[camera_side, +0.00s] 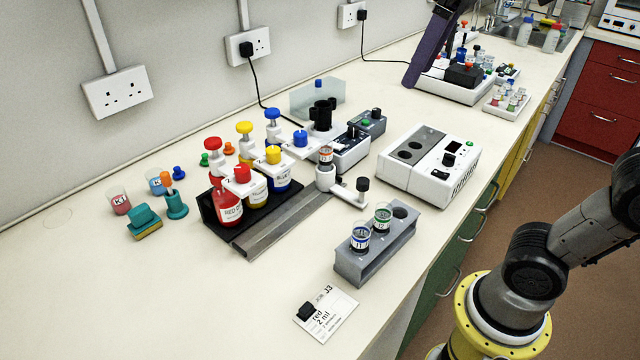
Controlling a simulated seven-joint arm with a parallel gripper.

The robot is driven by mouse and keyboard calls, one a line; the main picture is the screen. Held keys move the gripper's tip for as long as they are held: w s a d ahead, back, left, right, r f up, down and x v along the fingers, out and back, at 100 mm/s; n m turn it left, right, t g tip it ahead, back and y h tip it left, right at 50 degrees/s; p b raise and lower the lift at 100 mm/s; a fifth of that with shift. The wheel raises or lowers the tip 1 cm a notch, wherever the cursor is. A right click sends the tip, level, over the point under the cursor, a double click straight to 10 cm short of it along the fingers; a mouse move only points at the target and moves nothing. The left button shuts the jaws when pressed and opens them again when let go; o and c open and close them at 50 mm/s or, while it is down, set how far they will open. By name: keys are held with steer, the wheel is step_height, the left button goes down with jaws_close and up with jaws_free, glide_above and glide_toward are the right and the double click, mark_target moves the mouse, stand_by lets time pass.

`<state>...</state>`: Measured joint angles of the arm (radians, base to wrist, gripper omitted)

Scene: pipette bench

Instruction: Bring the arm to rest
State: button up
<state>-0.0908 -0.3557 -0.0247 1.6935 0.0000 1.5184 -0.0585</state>
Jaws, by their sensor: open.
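Part of my own arm (525,262) shows at the lower right, beside the bench front, and it leaves the picture at the right edge. My gripper is outside this view. The bench top (120,290) stands clear of the visible arm links. On it, a grey rack (362,268) holds two small vials, one with a blue band (360,238) and one with a green band (382,217). Red, yellow and blue bottles (228,205) stand upright in a dark holder. A small vial with an orange band (326,156) sits at the end of the metal rail (285,225).
A white instrument (430,165) stands near the bench edge. A card reading "red 2 ml" (327,315) lies at the front. Teal pieces (145,218) and small cups (119,203) are at left. A dark purple bar (432,50) rises at the back. The left front bench is bare.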

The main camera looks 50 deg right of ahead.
steer(key=s+d+f+m+t, duration=0.1)
steer(key=s+f, duration=0.2)
steer(key=f, duration=0.5)
steer(key=s+d+f+t, duration=0.1)
steer(key=s+f, duration=0.3)
steer(key=f, duration=0.5)
steer(key=shift+f+m, duration=0.3)
steer(key=shift+m, duration=0.1)
